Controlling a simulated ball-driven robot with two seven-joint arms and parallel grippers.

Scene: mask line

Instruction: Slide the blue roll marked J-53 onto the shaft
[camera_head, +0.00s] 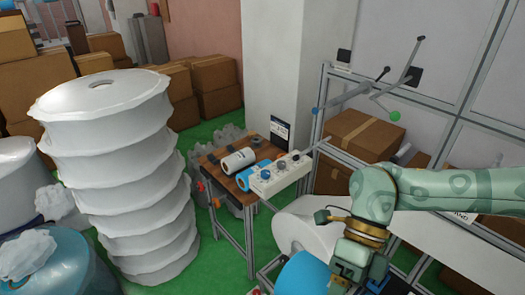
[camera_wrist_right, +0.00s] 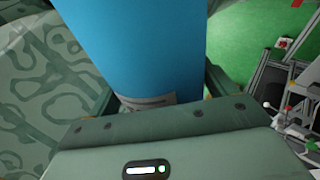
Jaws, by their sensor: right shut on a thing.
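My right gripper (camera_head: 350,272) is at the lower right of the head view, shut on a blue roll (camera_head: 305,276), which runs out of the picture's bottom edge. The right wrist view shows this blue roll (camera_wrist_right: 135,45) large between the fingers, with a pale label (camera_wrist_right: 148,102) too small to read. A second blue roll (camera_head: 255,178) lies on a small wooden table, its marking unreadable. My left gripper is out of view.
A white roll (camera_head: 238,160) and a control box (camera_head: 280,174) with knobs are on the wooden table (camera_head: 215,172). A large white roll (camera_head: 300,228) sits in the machine beside my gripper. A tall stack of white reels (camera_head: 120,180) stands left. Green floor (camera_head: 205,255) is clear between.

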